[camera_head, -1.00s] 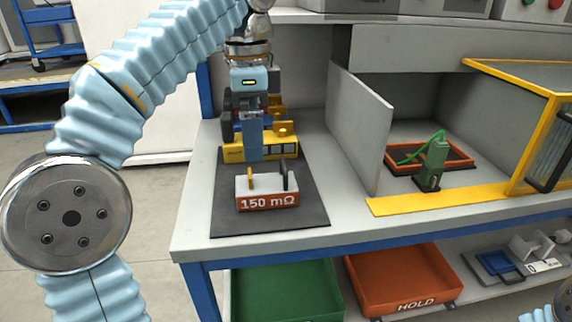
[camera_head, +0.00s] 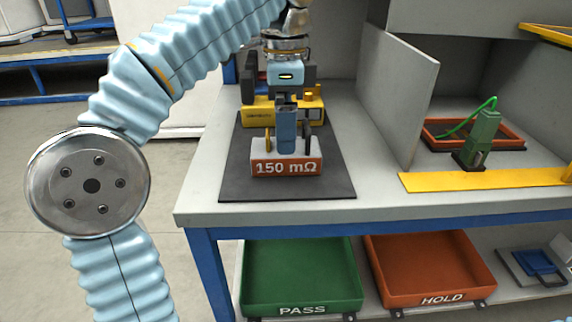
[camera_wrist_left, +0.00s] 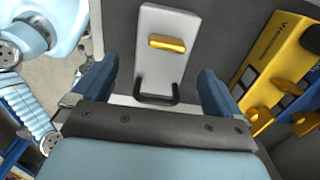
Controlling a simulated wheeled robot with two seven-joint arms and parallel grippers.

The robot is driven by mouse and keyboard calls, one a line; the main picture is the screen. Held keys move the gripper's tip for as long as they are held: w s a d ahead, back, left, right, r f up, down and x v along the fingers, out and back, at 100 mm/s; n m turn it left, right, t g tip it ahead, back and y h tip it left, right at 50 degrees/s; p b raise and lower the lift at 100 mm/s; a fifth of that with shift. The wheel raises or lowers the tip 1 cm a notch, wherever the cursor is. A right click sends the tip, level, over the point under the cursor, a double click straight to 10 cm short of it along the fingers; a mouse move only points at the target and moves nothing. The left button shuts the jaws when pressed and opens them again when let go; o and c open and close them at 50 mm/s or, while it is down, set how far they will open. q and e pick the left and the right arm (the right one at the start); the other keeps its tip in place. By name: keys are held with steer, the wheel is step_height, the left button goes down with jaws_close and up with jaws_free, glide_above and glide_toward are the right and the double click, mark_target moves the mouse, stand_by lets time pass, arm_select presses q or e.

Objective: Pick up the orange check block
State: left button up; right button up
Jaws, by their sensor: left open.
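The orange check block (camera_head: 285,169) sits on the dark mat, with an orange front reading "150 mΩ" and a pale top. In the left wrist view the block (camera_wrist_left: 161,25) shows from above, between the two fingers. My left gripper (camera_head: 287,145) is open and pointing down over the block. In the left wrist view its blue fingers (camera_wrist_left: 155,80) are spread on either side of the block's near end. Whether they touch it I cannot tell. My right gripper is not in view.
A yellow meter (camera_head: 256,111) stands behind the block, on the mat (camera_head: 335,180). To the right are a grey upright panel (camera_head: 405,95), a green device (camera_head: 482,138) and an orange frame (camera_head: 436,142). Green PASS (camera_head: 300,275) and orange HOLD (camera_head: 430,265) trays sit below the bench.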

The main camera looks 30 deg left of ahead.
mark_target(266, 160)
arm_select(q)
step_height(266, 160, down, 5)
steer(key=shift+w+f+b, duration=0.15)
steer(key=shift+f+b, duration=0.05)
steer(key=shift+b, duration=0.85)
steer(key=shift+c, duration=0.2)
steer(key=c, duration=1.1)
steer(key=shift+r, duration=0.2)
